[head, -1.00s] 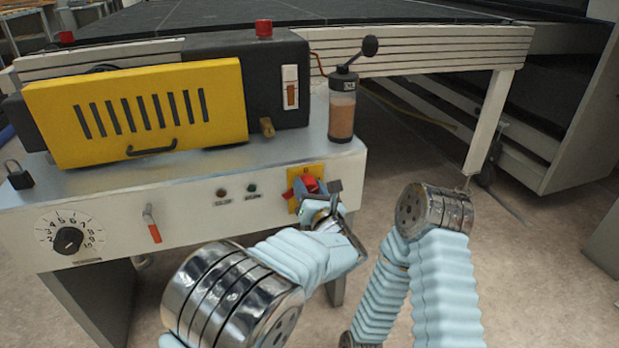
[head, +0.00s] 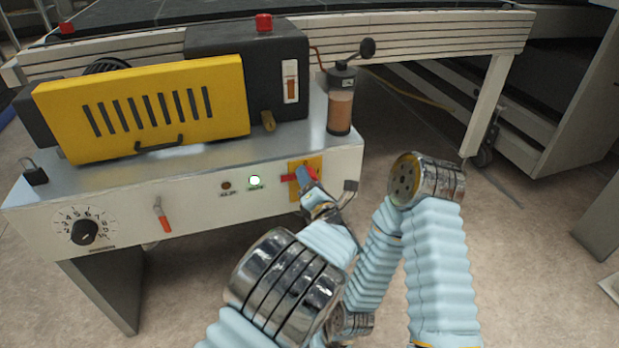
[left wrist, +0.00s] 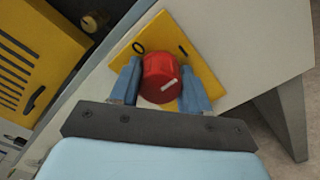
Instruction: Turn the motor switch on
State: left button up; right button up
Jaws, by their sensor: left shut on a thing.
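The motor switch is a red rotary knob (left wrist: 158,66) on a yellow plate (left wrist: 190,42), seen close in the left wrist view. The plate carries an O mark and a line mark. In the head view the red knob (head: 289,178) is partly hidden on the front panel's right end. My left gripper (head: 306,180) is shut on it, with one blue-grey finger on each side in the left wrist view. A green lamp (head: 254,181) left of the switch is lit. The lamp beside it (head: 226,186) is dark. My right gripper is not visible.
A yellow slotted guard (head: 190,105) and a crank-topped cylinder (head: 341,105) stand on the machine. A numbered dial (head: 84,232), a red-handled lever (head: 162,218) and a padlock (head: 34,172) are at the left. Open floor lies to the right.

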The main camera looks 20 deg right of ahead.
aim_at(306, 160)
pick_arm(q)
jog(key=shift+d+r, duration=0.1)
jog(key=o, duration=1)
jog(key=shift+o, duration=0.2)
jog(key=shift+r, duration=0.3)
notch_tip(306, 160, up, 3)
jog(key=shift+s, duration=0.15)
jog(key=s+a+r, duration=0.4)
jog(key=s+r, duration=0.5)
jog(key=s, duration=0.4)
jog(key=shift+r, duration=0.15)
jog(key=shift+s, duration=0.1)
